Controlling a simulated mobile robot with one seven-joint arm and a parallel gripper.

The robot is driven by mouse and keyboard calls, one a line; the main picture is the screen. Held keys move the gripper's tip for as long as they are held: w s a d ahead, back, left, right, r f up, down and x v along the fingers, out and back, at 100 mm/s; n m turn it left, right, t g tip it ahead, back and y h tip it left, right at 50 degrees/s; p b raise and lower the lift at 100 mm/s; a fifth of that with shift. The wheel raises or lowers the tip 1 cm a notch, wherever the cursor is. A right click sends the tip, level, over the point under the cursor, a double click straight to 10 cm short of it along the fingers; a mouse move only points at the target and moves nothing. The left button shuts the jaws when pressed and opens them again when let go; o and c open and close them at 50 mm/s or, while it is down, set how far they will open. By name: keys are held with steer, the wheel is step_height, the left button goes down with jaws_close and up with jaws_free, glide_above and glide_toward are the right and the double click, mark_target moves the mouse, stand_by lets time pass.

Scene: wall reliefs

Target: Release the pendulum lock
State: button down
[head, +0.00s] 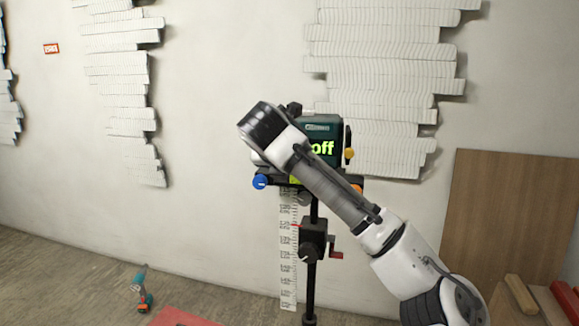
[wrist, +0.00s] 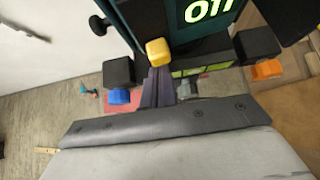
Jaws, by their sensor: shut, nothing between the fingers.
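A dark green laser level (head: 322,128) with a lit "off" display (head: 321,148) stands on a black tripod. A yellow knob (head: 349,154) sticks out on a black lever at its right side. In the wrist view the yellow knob (wrist: 158,51) is near the middle, left of the display (wrist: 208,9). My gripper (wrist: 158,72) is shut and empty, its fingertips right at the lower edge of the yellow knob in that view; I cannot tell whether they touch. In the head view my arm covers part of the level and hides the fingers.
A blue knob (head: 260,182) and an orange knob (head: 357,187) sit on the level's base. A ruled strip (head: 288,250) stands behind the tripod post (head: 312,270) with its red crank (head: 337,255). A brown board (head: 505,215) leans at the right. A teal tool (head: 141,289) stands on the floor.

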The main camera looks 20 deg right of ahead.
steer(key=shift+r+p, duration=1.6)
steer(key=shift+r, duration=0.7)
